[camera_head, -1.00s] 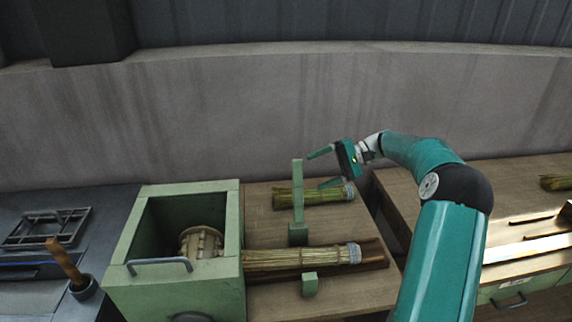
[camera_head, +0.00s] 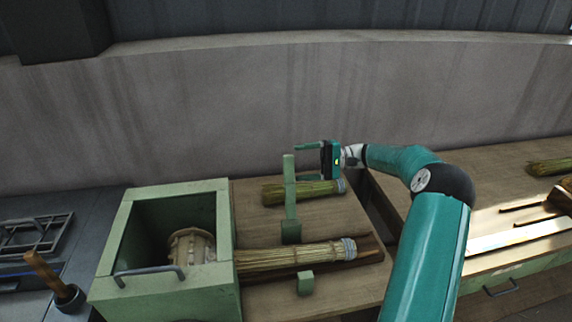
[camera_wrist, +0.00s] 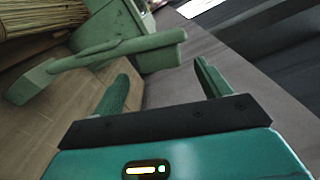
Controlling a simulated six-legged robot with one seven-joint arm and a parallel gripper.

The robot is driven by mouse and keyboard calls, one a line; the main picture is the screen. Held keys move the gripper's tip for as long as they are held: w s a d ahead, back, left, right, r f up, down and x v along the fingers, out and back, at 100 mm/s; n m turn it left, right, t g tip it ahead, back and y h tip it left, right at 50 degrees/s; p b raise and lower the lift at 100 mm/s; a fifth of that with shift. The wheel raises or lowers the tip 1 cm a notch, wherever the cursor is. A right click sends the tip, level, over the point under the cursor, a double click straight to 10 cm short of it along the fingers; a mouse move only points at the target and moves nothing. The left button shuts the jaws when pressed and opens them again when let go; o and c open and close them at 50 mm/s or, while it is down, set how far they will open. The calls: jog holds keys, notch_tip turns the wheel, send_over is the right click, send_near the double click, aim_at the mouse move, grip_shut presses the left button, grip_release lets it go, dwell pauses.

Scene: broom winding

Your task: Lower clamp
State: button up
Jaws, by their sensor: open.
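The green clamp (camera_head: 290,200) stands raised on the wooden bench, its bar upright from a small base block. In the wrist view the clamp bar (camera_wrist: 125,47) crosses just beyond my fingers. My gripper (camera_head: 308,162) is open and empty, with its fingers pointing left toward the upper part of the bar. In the wrist view my gripper (camera_wrist: 160,82) has its two fingers apart; I cannot tell if either touches the bar. A broom bundle (camera_head: 290,258) lies in front of the clamp's base, one end inside the green box (camera_head: 228,230).
A second straw bundle (camera_head: 325,192) lies behind the clamp. A small green block (camera_head: 305,284) stands at the front of the bench. A wooden-handled tool (camera_head: 45,270) stands at the left. The concrete wall (camera_head: 300,100) rises behind. Another bench is at the right.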

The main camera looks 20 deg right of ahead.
aim_at(287, 164)
jog(key=a, duration=0.2)
jog(key=w+a, duration=0.1)
jog(key=a, duration=0.2)
jog(key=shift+a, duration=0.15)
